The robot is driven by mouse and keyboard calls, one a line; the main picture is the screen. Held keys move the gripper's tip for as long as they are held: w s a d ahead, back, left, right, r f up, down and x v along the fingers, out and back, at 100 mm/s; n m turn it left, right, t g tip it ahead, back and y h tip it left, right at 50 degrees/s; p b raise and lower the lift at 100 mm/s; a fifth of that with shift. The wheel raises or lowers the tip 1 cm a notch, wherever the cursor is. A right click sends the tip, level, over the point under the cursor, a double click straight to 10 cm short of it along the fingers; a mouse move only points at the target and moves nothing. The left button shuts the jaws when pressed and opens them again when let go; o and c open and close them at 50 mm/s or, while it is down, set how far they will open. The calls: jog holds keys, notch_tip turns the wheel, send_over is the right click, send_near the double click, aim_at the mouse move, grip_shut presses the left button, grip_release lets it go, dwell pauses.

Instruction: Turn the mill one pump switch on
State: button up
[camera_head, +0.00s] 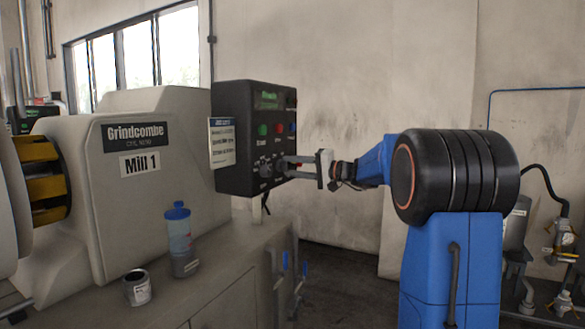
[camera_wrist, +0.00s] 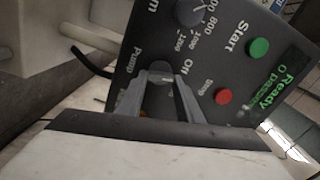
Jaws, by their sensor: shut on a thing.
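The Mill 1 control box (camera_head: 230,182) is a black panel on the right end of the grey mill (camera_head: 165,185). In the wrist view the panel is tilted, and the dark pump switch (camera_wrist: 161,74) shows as a knob between my fingertips. "Pump" is printed on one side of it and "Off" on the other. My gripper (camera_head: 284,165) reaches the lower part of the panel from the right; in the wrist view my gripper (camera_wrist: 160,84) is shut on the knob. The exact pointing of the knob is hard to tell, as my fingers partly cover it.
Beside the switch are a red button (camera_wrist: 223,96), a green Start button (camera_wrist: 259,48) and a speed dial (camera_wrist: 190,11). The green display (camera_wrist: 282,88) reads "Ready". A blue-lidded bottle (camera_head: 180,240) and a small can (camera_head: 137,288) stand on the bench left of the panel.

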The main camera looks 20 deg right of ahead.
jog(key=m, duration=0.8)
jog(key=shift+f+m, duration=0.25)
jog(key=shift+m, duration=0.15)
dwell(0.4)
jog(key=o, duration=1.1)
jog(key=v, duration=1.7)
jog(key=shift+s+d, duration=0.2)
